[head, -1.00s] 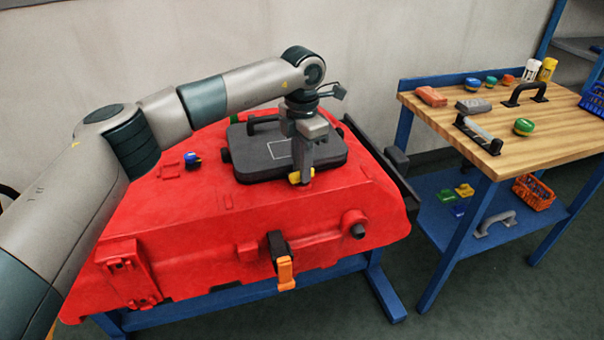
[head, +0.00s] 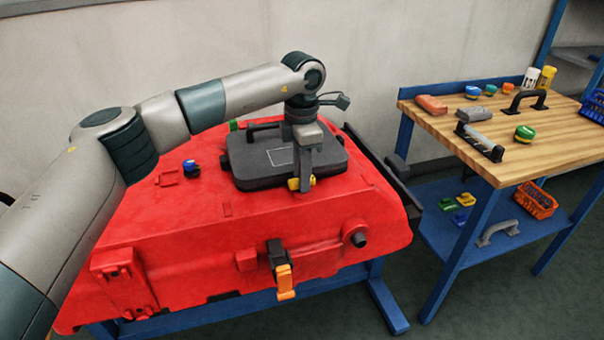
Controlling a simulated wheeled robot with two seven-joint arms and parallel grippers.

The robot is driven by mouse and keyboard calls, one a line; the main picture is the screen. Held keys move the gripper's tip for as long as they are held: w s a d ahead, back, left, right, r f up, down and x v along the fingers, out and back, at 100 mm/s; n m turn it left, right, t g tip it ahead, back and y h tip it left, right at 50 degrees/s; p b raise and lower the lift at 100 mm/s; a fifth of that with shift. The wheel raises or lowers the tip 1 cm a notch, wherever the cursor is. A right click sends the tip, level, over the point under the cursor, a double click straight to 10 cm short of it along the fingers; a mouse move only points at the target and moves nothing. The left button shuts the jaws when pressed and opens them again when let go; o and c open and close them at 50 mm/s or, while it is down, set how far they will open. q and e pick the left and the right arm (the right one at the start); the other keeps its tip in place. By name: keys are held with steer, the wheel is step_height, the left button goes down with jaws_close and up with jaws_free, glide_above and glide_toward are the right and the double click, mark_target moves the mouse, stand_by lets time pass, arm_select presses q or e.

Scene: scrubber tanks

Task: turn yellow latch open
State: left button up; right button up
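The yellow latch (head: 294,184) sits at the front edge of the black lid (head: 262,172) on top of the red tank (head: 200,240). My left gripper (head: 302,182) comes down from above, pointing down with its fingertips at the latch. The fingers hide part of the latch. I cannot tell from this view whether they are closed on it or only around it. The lid lies flat on the tank. My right gripper is not in view.
A blue latch (head: 190,168) and a green latch (head: 234,125) are by the lid. An orange-handled clasp (head: 285,282) hangs on the tank's front. A wooden workbench (head: 540,140) with several loose parts stands at the right, with a gap between it and the tank.

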arm_select(q)
steer(key=shift+o, duration=0.2)
steer(key=shift+r, duration=0.1)
steer(key=shift+r, duration=0.55)
step_height(320, 180, up, 16)
steer(key=shift+b, duration=0.45)
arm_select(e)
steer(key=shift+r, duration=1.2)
